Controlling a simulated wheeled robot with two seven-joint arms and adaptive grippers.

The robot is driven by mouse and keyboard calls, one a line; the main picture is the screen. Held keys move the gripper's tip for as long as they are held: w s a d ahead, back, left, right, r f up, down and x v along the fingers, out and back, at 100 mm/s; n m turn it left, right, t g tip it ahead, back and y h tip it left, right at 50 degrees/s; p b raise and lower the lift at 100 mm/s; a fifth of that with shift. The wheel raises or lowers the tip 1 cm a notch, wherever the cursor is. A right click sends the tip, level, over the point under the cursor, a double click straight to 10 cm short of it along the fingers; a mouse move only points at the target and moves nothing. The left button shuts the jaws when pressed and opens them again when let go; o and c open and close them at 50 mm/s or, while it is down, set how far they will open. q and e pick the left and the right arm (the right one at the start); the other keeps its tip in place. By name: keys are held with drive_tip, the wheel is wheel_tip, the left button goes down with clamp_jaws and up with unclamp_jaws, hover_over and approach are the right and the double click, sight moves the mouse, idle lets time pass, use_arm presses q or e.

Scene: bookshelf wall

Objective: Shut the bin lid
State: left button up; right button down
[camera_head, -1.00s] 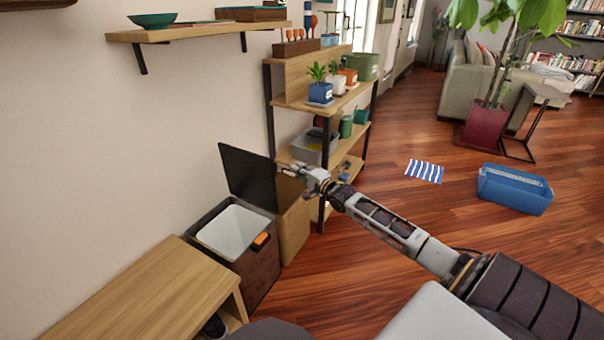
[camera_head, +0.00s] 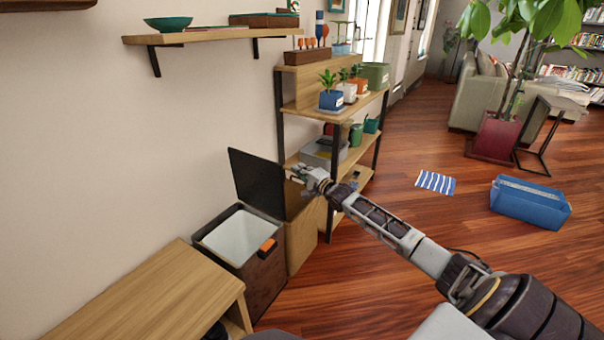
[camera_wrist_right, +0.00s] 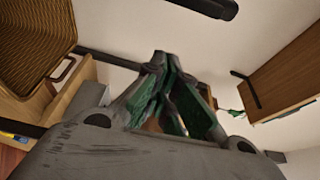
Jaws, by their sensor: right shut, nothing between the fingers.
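The bin (camera_head: 262,278) is a dark brown box with a pale inner liner (camera_head: 238,236) and an orange tab on its front rim. Its dark lid (camera_head: 256,182) stands raised, hinged up at the back right of the opening. My right gripper (camera_head: 294,172) is at the upper right edge of the lid, with its fingers shut and empty; I cannot tell if it touches the lid. In the right wrist view the closed fingers (camera_wrist_right: 160,62) show green inner faces. My left gripper is not in view.
A wooden bench (camera_head: 150,300) stands left of the bin. A shelf unit (camera_head: 330,110) with potted plants and a grey container is behind the gripper. A wall shelf (camera_head: 215,34) hangs above. A blue crate (camera_head: 530,203) and striped cloth (camera_head: 435,182) lie on open floor.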

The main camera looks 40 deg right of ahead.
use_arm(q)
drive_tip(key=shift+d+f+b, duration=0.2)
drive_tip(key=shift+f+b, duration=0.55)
use_arm(e)
drive_tip(key=shift+s+a, duration=0.3)
drive_tip(key=shift+a, duration=0.65)
drive_tip(key=shift+s+a, duration=0.3)
drive_tip(key=shift+a, duration=0.6)
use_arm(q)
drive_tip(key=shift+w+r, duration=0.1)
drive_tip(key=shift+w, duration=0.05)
use_arm(e)
drive_tip(key=shift+a, duration=0.1)
